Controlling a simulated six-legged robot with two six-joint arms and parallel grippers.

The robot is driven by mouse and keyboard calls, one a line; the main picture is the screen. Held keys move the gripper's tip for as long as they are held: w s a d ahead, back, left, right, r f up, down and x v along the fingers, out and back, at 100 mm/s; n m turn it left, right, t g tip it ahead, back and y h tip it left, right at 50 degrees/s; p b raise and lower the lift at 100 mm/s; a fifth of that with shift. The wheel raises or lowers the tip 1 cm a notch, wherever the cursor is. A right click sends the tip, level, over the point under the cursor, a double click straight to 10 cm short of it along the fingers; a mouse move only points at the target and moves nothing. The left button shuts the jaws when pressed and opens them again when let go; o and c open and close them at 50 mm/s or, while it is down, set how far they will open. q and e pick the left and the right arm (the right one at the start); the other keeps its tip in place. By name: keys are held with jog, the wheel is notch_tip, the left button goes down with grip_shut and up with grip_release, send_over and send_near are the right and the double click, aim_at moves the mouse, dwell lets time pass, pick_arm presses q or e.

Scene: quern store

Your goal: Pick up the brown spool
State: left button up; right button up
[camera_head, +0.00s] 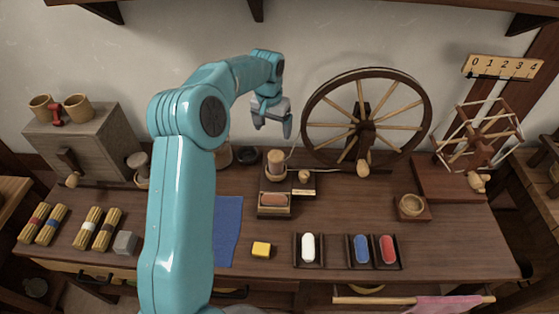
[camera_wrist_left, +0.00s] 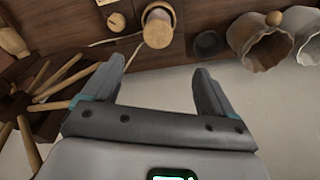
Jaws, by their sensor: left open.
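A brown spool (camera_head: 274,199) lies in a small wooden holder (camera_head: 274,211) near the middle of the bench, with a small plaque just behind it. My left gripper (camera_head: 273,124) is open and empty, high above the back of the bench, clear of the brown spool. In the left wrist view my left gripper (camera_wrist_left: 158,68) has its fingers spread, with a pale-topped wooden cylinder (camera_wrist_left: 158,25) ahead of them. The brown spool cannot be made out in the left wrist view. My right gripper is not in view.
The wooden cylinder (camera_head: 275,162) stands behind the spool, beside the large spinning wheel (camera_head: 366,122). White (camera_head: 308,247), blue (camera_head: 362,250) and red (camera_head: 388,249) spools lie in front trays. A yellow block (camera_head: 261,249) and blue cloth (camera_head: 228,230) lie nearby.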

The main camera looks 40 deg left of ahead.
aim_at(276, 155)
pick_arm(q)
jog(key=f, duration=0.9)
jog(key=shift+w+a, duration=0.15)
jog(key=shift+w, duration=0.15)
jog(key=shift+s+f+p, duration=0.1)
jog(key=shift+f+p, duration=0.25)
jog(key=shift+f, duration=0.2)
jog(key=f, duration=0.2)
jog(key=f+p, duration=0.1)
jog(key=f, duration=0.1)
jog(key=shift+w+d, duration=0.25)
jog(key=shift+w, duration=0.1)
jog(key=shift+f, duration=0.5)
jog(key=c, duration=1.2)
